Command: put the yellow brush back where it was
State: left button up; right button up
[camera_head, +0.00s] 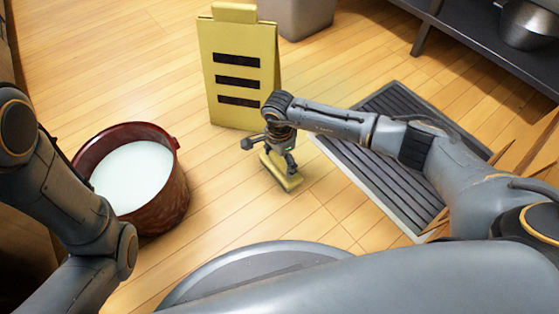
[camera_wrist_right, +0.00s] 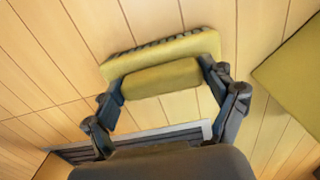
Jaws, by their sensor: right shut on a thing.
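The yellow brush (camera_head: 290,183) is in my right gripper (camera_head: 281,158), low over the wooden floor in front of the yellow sign. In the right wrist view the fingers (camera_wrist_right: 163,84) close on both ends of the brush's yellow block (camera_wrist_right: 160,80), with a longer yellow part and dark bristles (camera_wrist_right: 165,43) beyond it. I cannot tell whether the brush touches the floor. My left arm shows at the left of the head view, but its gripper is not seen.
A dark red bucket (camera_head: 160,205) with whitish liquid stands left. The yellow sign (camera_head: 238,110) with black bars stands behind the brush. A grey slatted grate (camera_head: 385,140) lies right. A grey bin (camera_head: 297,15) and shelf (camera_head: 470,45) are at the back.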

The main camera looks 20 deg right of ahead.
jog(key=o, duration=1)
jog(key=shift+f, duration=0.15)
jog(key=shift+c, duration=0.2)
